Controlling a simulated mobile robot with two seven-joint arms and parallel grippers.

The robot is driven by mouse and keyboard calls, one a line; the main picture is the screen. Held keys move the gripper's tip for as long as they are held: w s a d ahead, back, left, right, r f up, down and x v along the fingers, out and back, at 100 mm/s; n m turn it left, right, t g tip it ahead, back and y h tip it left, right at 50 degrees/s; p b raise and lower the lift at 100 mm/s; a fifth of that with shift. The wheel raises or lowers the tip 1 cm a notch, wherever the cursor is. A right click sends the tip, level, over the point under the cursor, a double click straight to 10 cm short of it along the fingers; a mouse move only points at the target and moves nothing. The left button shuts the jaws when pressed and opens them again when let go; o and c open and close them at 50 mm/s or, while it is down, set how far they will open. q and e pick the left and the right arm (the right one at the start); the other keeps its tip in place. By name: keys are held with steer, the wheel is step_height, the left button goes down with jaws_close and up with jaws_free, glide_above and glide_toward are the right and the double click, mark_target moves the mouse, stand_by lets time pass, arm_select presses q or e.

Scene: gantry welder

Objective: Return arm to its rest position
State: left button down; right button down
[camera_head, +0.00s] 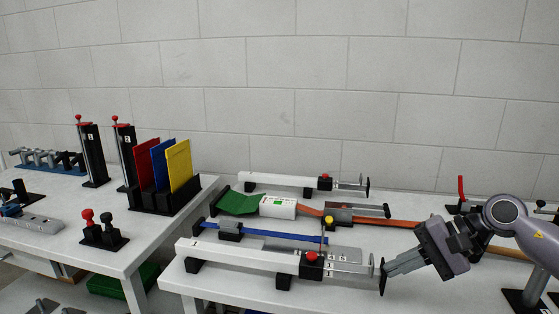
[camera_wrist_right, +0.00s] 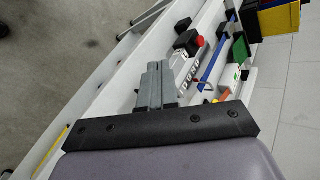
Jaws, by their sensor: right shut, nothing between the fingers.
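My right gripper (camera_head: 404,264) is at the right of the head view, with its arm coming in from the right. Its grey fingers are together and hold nothing. The fingertips are close to the black end plate (camera_head: 382,277) of the front white rail fixture; I cannot tell whether they touch. In the right wrist view the shut fingers (camera_wrist_right: 155,85) point toward the table fixtures. My left gripper is not in view.
The front rail (camera_head: 225,252) has a red knob (camera_head: 311,257). Behind it lie a blue bar (camera_head: 265,234), a green-and-white tool (camera_head: 277,206) and another rail (camera_head: 280,183). Coloured plates (camera_head: 180,166) stand in a black rack on the left table. A red-handled post (camera_head: 461,188) stands at right.

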steer(key=s+a+f+m+t+y, duration=0.25)
steer(key=a+m+t, duration=0.3)
steer(key=m, duration=0.75)
steer(key=s+a+f+m+t+y, duration=0.15)
steer(key=a+m+t+y, duration=0.4)
steer(key=m, duration=0.75)
steer(key=s+d+f+m+g+h, duration=0.1)
steer(key=s+f+m+h, duration=0.4)
steer(key=f+m, duration=0.3)
steer(key=s+d+f+m+g+h+p, duration=0.1)
steer(key=s+f+m+h, duration=0.4)
steer(key=m, duration=1)
steer(key=s+d+f+m+g+h, duration=0.2)
steer(key=s+f+m+h, duration=0.3)
steer(key=f+m, duration=0.6)
steer(key=shift+s+d+m+p, duration=0.4)
steer(key=shift+s+d, duration=0.15)
steer(key=shift+s, duration=0.5)
